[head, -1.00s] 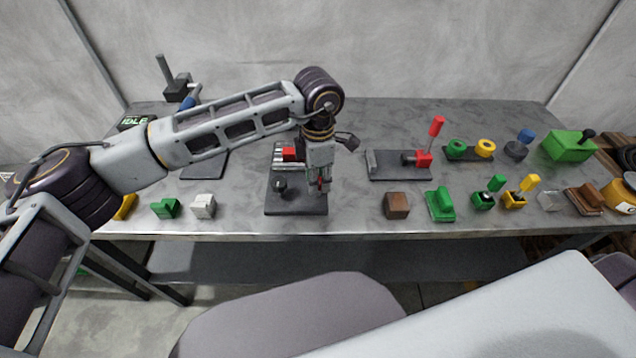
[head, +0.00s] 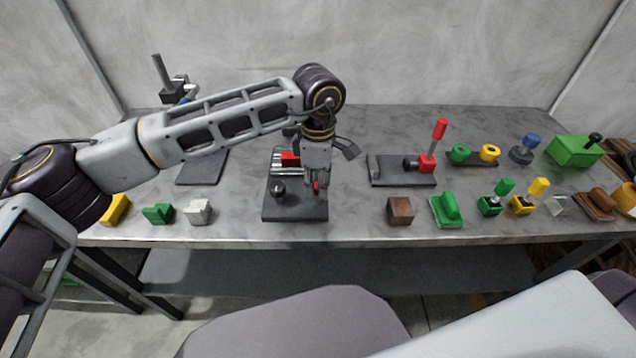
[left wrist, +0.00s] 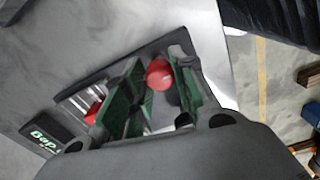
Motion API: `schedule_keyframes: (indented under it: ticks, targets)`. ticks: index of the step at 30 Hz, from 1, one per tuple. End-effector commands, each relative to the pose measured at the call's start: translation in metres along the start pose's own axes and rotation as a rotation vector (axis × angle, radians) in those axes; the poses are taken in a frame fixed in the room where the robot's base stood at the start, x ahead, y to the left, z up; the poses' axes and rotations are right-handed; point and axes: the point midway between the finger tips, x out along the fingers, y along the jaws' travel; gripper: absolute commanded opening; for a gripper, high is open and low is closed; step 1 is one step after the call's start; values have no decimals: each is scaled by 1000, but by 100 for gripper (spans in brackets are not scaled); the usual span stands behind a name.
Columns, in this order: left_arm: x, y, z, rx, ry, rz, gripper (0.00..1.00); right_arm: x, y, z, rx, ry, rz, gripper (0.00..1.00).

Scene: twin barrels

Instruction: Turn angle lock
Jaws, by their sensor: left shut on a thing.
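The angle lock appears to be the dark base plate (head: 290,213) near the middle of the table, with silver rails, a red block (head: 289,159) and a small dark knob (head: 278,188). My left gripper (head: 317,187) points down over the plate's right side. It is shut on a red-tipped part, mostly hidden by the fingers in the head view. In the left wrist view a round red knob (left wrist: 159,74) shows between the dark green fingers of my left gripper (left wrist: 160,92). What lies beneath the knob is hidden. My right gripper is not in view.
A second dark plate with a red upright handle (head: 438,131) stands to the right. Along the front edge are a brown block (head: 400,210), a green part (head: 446,210) and a white block (head: 198,211). A small sign (left wrist: 50,140) lies beside the plate.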

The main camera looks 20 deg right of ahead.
Motion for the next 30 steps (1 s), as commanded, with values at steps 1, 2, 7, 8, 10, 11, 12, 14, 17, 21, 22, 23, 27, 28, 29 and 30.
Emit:
schedule_keyframes:
  ticks: [1,2,7,8,10,11,12,14,17,21,22,23,27,28,29,30]
  targets:
    - [-1,1,0,2,-1,3,3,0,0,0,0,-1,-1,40]
    - [-1,1,0,3,-1,3,3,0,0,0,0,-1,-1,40]
    - [-1,1,0,4,0,3,3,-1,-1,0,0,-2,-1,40]
    - [-1,1,0,4,0,3,3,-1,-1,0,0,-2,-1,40]
    - [-1,1,0,4,0,3,3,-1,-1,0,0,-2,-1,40]
    - [-1,1,0,4,0,3,3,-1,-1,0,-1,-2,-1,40]
    - [-1,1,0,3,0,3,29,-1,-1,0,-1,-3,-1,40]
    - [-1,1,0,3,0,3,37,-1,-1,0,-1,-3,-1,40]
    - [-1,0,0,3,0,2,50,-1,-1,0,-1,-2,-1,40]
    - [-1,0,0,3,0,1,50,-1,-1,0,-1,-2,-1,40]
    - [0,0,0,3,0,1,50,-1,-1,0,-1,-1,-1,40]
    - [0,0,0,3,0,1,50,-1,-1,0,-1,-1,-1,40]
    - [-1,0,0,3,0,1,50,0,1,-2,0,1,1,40]
    - [-1,0,0,3,0,1,50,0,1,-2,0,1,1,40]
    - [-2,0,0,3,0,1,50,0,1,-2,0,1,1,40]
    - [-3,0,0,3,1,1,50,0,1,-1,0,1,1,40]
